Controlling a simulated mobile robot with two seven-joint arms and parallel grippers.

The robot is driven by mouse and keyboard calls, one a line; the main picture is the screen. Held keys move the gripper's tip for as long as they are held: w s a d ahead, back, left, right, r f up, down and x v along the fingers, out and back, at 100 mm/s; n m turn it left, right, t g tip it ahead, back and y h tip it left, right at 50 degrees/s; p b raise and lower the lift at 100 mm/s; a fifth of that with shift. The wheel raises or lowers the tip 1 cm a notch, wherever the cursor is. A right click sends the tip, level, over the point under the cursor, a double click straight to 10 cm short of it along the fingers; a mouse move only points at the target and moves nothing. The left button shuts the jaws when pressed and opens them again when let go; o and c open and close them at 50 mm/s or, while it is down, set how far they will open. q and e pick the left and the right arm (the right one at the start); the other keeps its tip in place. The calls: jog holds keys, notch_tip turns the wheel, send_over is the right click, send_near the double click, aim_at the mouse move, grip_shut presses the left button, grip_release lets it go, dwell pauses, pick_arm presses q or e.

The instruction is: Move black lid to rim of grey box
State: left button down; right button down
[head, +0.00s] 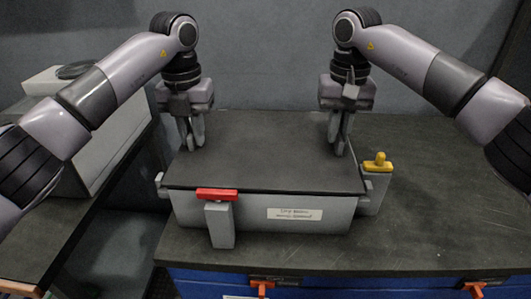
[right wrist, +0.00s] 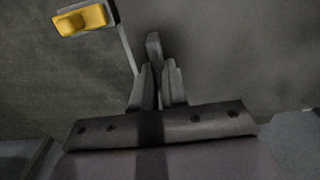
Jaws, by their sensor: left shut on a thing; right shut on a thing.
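The black lid (head: 262,155) lies flat over the top of the grey box (head: 250,211), which has a white label on its front. The lid's front edge runs along the box's front rim; I cannot tell whether it touches all round. My left gripper (head: 194,146) is shut on the lid near its left side. My right gripper (head: 339,150) is shut on the lid near its right side. In the right wrist view the right fingers (right wrist: 157,85) are closed together beside the dark lid surface (right wrist: 235,60); the gripped part is mostly hidden.
A red-topped grey latch (head: 218,215) stands at the box's front, and a yellow-topped one (head: 376,177) at its right. The dark worktop (head: 450,200) is clear on the right. A light grey case (head: 100,150) stands on the left bench. Blue drawers (head: 340,287) are below.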

pick_arm(q)
jog(key=shift+a+f, duration=0.15)
jog(key=shift+f, duration=0.2)
pick_arm(e)
jog(key=shift+d+f, duration=0.2)
jog(key=shift+f, duration=0.15)
pick_arm(q)
jog(key=c, duration=1.4)
grip_release()
pick_arm(e)
jog(key=c, duration=1.5)
grip_release()
pick_arm(q)
jog(key=o, duration=0.3)
pick_arm(e)
jog(key=o, duration=0.3)
jog(key=shift+a, duration=0.1)
jog(key=shift+o, duration=0.2)
jog(key=shift+r, duration=0.1)
pick_arm(q)
notch_tip(320, 180, up, 12)
pick_arm(e)
notch_tip(320, 180, up, 12)
pick_arm(q)
jog(key=shift+r, duration=0.15)
